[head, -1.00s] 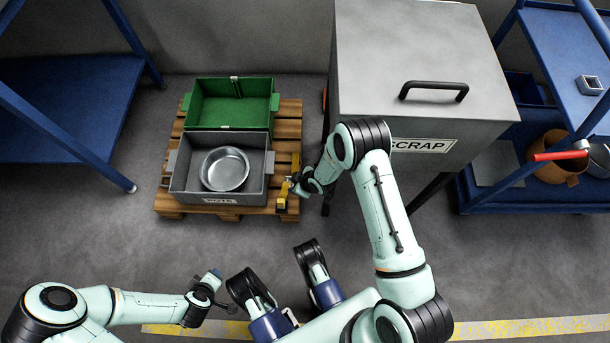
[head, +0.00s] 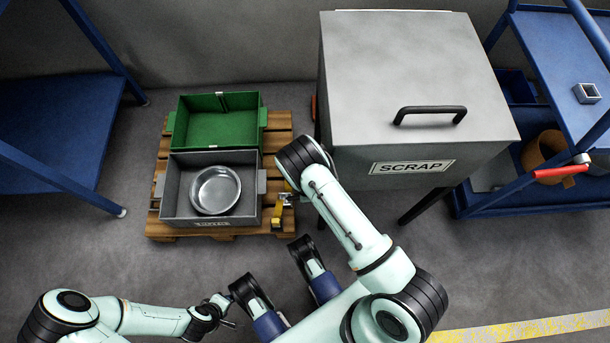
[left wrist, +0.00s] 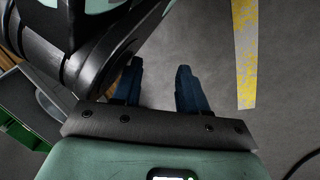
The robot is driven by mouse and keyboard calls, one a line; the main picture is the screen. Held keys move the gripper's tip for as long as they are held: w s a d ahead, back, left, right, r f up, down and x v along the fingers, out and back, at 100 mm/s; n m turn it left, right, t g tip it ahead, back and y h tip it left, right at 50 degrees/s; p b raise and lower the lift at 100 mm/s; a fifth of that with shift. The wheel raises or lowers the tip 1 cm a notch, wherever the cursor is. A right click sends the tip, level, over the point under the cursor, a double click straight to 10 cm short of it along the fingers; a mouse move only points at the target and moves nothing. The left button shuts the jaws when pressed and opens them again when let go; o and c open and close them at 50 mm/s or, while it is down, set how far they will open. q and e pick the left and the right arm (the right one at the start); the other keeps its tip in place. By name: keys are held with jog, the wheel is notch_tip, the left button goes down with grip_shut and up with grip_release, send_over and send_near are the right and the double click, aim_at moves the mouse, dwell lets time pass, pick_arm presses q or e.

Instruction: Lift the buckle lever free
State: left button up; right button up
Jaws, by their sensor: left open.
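A yellow buckle (head: 277,215) sits at the right side of the pallet, beside the grey crate (head: 167,195). Its lever cannot be told apart from its body at this size. My right gripper (head: 287,199) is right at the buckle, partly under its own arm; its fingers are too small and covered to show whether they are open or shut. My left gripper (head: 226,302) is low in the head view, well away from the buckle. In the left wrist view its two blue fingers (left wrist: 160,75) stand apart with nothing between them.
The grey crate holds a round metal pan (head: 215,190). A green crate (head: 220,129) stands behind it on the wooden pallet (head: 150,229). A grey scrap bin (head: 420,60) stands close on the right, blue racks (head: 60,100) at the left and right. The floor in front is clear.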

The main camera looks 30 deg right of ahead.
aim_at(297, 197)
jog(key=f+b, duration=0.1)
jog(key=f, duration=0.3)
jog(key=f+b, duration=0.1)
jog(key=f, duration=0.1)
jog(key=shift+w+d+f+b, duration=0.1)
jog(key=shift+w+d+b, duration=0.1)
jog(key=shift+w+b, duration=0.2)
jog(key=shift+w+f, duration=0.1)
jog(key=shift+f, duration=0.3)
pick_arm(q)
jog(key=s+f+g, duration=0.2)
jog(key=s+f, duration=0.1)
jog(key=s, duration=0.3)
jog(key=shift+a+f, duration=0.3)
jog(key=shift+a, duration=0.1)
jog(key=shift+s, duration=0.1)
pick_arm(e)
jog(key=shift+c, duration=0.3)
grip_shut()
